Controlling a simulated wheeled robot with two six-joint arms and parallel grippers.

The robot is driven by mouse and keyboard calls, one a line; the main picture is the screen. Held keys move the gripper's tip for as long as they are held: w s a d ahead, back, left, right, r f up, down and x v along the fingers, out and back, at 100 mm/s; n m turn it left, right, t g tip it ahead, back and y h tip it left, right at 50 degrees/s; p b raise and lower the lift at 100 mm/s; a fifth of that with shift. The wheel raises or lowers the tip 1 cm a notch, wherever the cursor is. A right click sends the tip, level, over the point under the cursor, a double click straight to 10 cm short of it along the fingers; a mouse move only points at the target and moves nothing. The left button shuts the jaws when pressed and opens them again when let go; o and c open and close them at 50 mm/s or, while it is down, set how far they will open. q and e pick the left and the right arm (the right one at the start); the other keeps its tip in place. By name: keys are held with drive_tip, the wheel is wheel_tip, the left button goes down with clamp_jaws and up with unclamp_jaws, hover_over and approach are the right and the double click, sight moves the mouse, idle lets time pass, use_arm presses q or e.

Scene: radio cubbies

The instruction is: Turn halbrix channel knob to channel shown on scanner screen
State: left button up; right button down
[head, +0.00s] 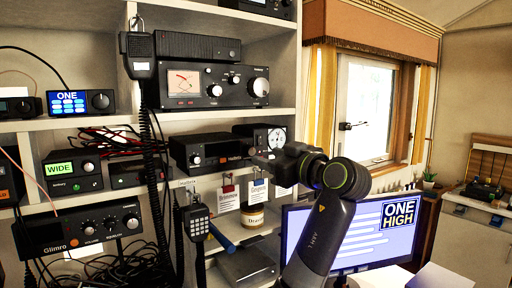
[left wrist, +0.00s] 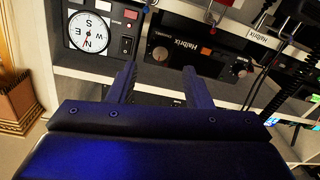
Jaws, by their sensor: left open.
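The Halbrix radio (head: 212,150) is a black box on the middle shelf in the head view. One knob (head: 196,160) shows on its left side. In the left wrist view, the Halbrix radio (left wrist: 200,48) appears upside down, with one knob (left wrist: 160,54) in front of my fingers and another knob (left wrist: 240,68) further right. My left gripper (head: 260,158) is at the radio's right end in the head view. In the left wrist view, my left gripper (left wrist: 160,70) is open and empty, its fingers either side of the nearer knob; contact cannot be told. A small blue screen (head: 70,99) reads "ONE".
A monitor (head: 352,240) reads "ONE HIGH" and a green screen (head: 59,170) reads "WIDE". A compass unit (left wrist: 91,32) sits beside the radio. Hanging tags (head: 229,199), a handset (head: 195,222) with its cord, and a jar (head: 252,218) crowd the space below.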

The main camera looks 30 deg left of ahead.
sight(252, 152)
use_arm(q)
drive_tip(key=p+x, duration=0.1)
drive_tip(key=x, duration=0.5)
drive_tip(key=shift+c, duration=0.3)
drive_tip(key=c, duration=0.9)
